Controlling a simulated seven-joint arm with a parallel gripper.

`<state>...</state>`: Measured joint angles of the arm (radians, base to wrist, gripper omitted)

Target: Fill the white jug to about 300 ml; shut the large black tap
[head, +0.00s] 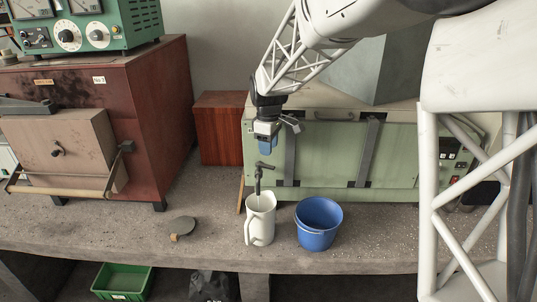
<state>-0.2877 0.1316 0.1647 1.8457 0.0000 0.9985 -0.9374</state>
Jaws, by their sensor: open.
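The white jug (260,222) stands upright on the bench near its front edge, its handle to the left. The black tap (258,183) rises just behind and above the jug, with a short crossbar handle (265,166) on top. The tap's outlet is close to the jug's mouth. I cannot tell whether water runs or how high it stands in the jug. My gripper (267,152), with blue fingers, is open and hangs pointing down just above the tap handle. No contact with the handle can be made out.
A blue bucket (319,224) stands right of the jug. A round grey paddle-like object (182,226) lies to the left. A green cabinet (340,155) stands behind the tap, a red-brown furnace (160,120) at left. A green crate (123,282) sits below the bench.

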